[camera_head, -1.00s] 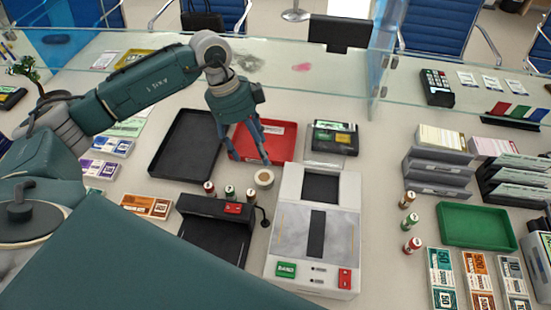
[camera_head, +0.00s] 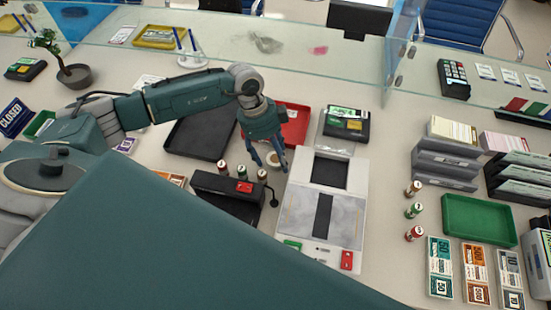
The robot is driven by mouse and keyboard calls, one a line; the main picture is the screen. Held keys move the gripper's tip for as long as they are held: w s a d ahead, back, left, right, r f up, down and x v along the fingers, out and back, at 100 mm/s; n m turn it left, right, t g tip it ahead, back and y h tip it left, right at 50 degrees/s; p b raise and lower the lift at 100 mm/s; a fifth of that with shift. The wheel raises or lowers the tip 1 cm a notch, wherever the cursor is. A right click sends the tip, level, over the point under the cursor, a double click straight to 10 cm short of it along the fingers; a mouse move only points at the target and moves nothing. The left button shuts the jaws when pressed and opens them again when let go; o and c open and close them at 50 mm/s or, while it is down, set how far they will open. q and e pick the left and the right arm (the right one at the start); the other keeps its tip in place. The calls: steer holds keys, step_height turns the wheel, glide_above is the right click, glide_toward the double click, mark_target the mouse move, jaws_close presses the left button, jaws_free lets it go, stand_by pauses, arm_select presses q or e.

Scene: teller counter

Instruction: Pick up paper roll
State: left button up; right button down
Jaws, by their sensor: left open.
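The paper roll (camera_head: 273,160) is a small pale roll on the counter, just left of the white counting machine and above the small black device. My left gripper (camera_head: 270,167) reaches in from the left and points down at the roll. Its blue-grey fingers are open, one on each side of the roll in the picture, and partly hide it. I cannot tell whether the fingers touch the roll. My right gripper is not in view.
The white machine (camera_head: 297,210) stands close on the right. A black device (camera_head: 226,199) with several small coin rolls is just below. A black tray (camera_head: 200,135) and a red tray (camera_head: 297,122) lie behind. A glass screen (camera_head: 290,62) runs along the back.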

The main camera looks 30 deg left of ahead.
arm_select(q)
steer(key=shift+c, duration=0.5)
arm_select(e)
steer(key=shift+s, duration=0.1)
arm_select(q)
steer(key=c, duration=1.1)
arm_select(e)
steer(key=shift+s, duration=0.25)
